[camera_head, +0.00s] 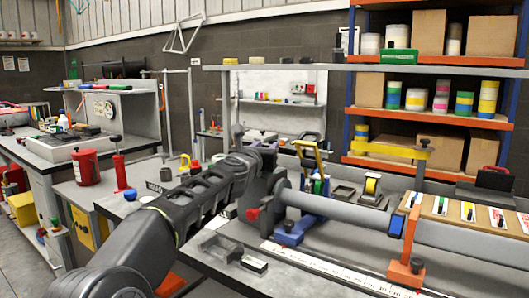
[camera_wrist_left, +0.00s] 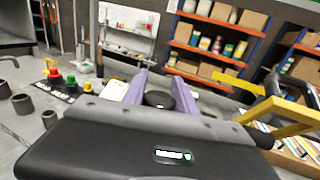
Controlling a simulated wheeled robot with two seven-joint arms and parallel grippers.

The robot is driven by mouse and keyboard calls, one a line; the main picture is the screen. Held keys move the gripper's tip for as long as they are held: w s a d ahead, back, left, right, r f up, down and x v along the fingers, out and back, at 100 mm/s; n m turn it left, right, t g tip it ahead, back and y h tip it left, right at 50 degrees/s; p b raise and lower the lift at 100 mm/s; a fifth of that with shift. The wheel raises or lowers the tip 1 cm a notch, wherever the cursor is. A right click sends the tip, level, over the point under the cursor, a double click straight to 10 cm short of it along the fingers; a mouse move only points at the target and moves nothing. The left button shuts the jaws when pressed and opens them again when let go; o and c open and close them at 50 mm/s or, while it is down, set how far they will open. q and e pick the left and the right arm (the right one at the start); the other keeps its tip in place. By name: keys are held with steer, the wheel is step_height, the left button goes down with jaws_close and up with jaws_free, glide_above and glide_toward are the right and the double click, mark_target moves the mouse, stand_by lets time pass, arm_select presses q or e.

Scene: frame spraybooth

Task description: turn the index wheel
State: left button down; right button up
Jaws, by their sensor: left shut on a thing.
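The index wheel (camera_head: 279,184) is a grey disc at the left end of a long grey tube, in the middle of the head view, partly hidden by my arm. My left gripper (camera_head: 262,150) reaches it from the left; its fingertips are hard to make out there. In the left wrist view, the two purple fingers of my left gripper (camera_wrist_left: 159,90) stand on either side of a dark round piece (camera_wrist_left: 158,99), which looks like part of the wheel, and are closed on it. My right gripper is in neither view.
The grey tube (camera_head: 350,212) runs right along the bench, with an orange stand (camera_head: 405,270) near its front. A white ruler strip (camera_head: 330,268) lies before it. Shelves (camera_head: 440,115) stand behind.

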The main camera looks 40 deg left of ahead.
arm_select(q)
steer(key=shift+h, duration=0.3)
steer(key=shift+d+m, duration=0.1)
steer(key=shift+m, duration=0.2)
steer(key=shift+h, duration=0.4)
steer(key=shift+m+t+h+b, duration=0.3)
steer(key=shift+m+h, duration=0.2)
steer(key=shift+h, duration=0.3)
